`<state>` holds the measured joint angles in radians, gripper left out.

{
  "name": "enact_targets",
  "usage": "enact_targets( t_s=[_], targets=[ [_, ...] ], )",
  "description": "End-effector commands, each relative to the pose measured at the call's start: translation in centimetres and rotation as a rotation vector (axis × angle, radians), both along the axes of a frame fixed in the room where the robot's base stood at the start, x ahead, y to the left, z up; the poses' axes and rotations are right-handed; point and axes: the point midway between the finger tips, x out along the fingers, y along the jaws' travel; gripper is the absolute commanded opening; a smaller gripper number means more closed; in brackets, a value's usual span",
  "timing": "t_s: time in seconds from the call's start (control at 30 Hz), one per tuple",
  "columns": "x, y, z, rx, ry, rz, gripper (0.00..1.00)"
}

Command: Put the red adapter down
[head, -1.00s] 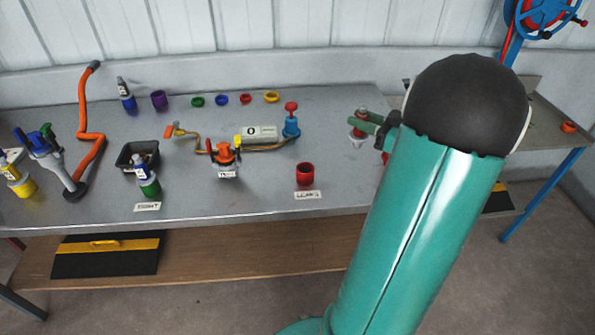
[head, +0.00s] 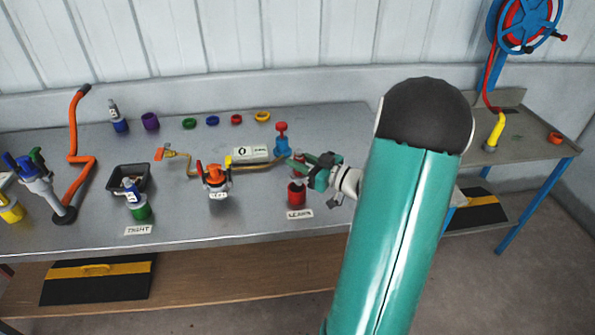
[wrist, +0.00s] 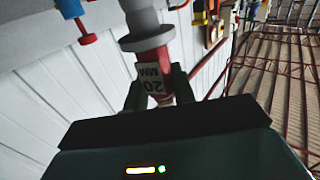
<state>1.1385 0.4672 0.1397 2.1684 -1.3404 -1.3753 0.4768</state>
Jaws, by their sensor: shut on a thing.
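My gripper (head: 297,164) is shut on the red adapter. The adapter (wrist: 164,86) shows in the wrist view between the two fingers, with a red body, a pale label reading 20 MPA and a wide grey flange. In the head view the held adapter is small and partly hidden by my fingers, just above the red cup (head: 297,194). The cup stands behind the LEAKS label (head: 300,213) on the grey bench. I cannot tell whether the adapter's lower end touches or enters the cup.
A blue fitting with a red knob (head: 282,137) stands close behind my gripper. A brass pipe with an orange-topped valve (head: 214,175) lies to the left. A green-based bottle (head: 135,203) stands by the TIGHT label (head: 139,230). The bench front between the labels is clear.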

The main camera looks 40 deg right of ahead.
Motion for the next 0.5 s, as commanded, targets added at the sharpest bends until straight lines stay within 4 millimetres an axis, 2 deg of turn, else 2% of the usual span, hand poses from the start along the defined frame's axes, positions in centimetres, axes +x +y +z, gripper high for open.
enact_targets(
  t_s=[0.07, 0.23, 0.5],
  targets=[
    [0.6, 0.5, -0.7, 0.002, 0.0, 0.003, 0.0],
    [0.6, 0.4, -3.3, 0.004, 0.001, 0.001, 0.0],
    [0.6, 0.4, -3.7, -0.001, -0.001, 0.002, 0.0]
  ],
)
